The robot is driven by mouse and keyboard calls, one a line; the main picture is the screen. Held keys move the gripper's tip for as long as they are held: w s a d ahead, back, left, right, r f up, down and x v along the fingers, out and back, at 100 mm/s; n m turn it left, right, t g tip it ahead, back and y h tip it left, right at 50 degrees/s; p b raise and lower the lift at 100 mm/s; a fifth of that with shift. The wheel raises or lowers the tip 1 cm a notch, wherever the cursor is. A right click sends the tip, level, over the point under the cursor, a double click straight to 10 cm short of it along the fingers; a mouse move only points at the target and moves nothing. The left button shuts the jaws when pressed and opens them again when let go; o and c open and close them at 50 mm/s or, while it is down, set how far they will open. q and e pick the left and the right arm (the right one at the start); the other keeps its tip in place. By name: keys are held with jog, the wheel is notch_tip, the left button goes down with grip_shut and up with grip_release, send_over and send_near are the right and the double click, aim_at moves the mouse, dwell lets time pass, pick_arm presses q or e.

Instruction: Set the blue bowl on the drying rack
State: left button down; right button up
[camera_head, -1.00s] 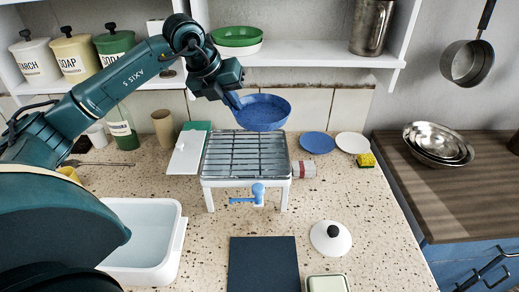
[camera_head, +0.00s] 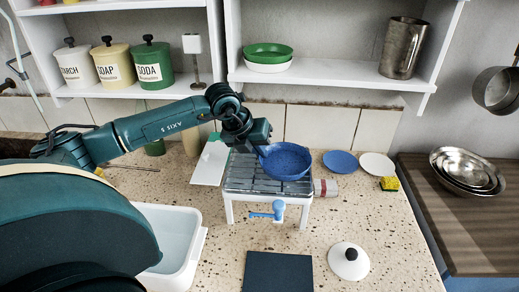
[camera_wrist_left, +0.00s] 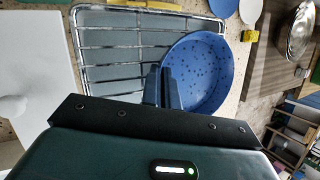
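The blue speckled bowl (camera_head: 286,163) is upright at the right part of the drying rack (camera_head: 240,172), a wire grid on a white stand. I cannot tell whether it touches the bars or hangs just above them. My left gripper (camera_head: 262,150) is at the bowl's left rim. In the left wrist view the fingers (camera_wrist_left: 162,88) are close together on the rim of the bowl (camera_wrist_left: 205,72), which covers the right side of the rack (camera_wrist_left: 110,42) and reaches its edge. My right gripper is not in view.
A blue plate (camera_head: 341,162), a white plate (camera_head: 376,166) and a yellow sponge (camera_head: 389,184) lie right of the rack. A white board (camera_head: 209,165) lies at its left. A shelf (camera_head: 330,72) runs above. A white basin (camera_head: 170,240) and dark mat (camera_head: 278,272) are nearer.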

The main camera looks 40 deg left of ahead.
pick_arm(q)
jog(key=shift+f, duration=0.1)
jog(key=c, duration=1.7)
grip_release()
jog(key=shift+r, duration=0.3)
jog(key=b+v, duration=0.1)
jog(key=v, duration=1)
jog(key=shift+s+r, duration=0.25)
jog(key=shift+r, duration=0.1)
jog(key=shift+f, duration=0.1)
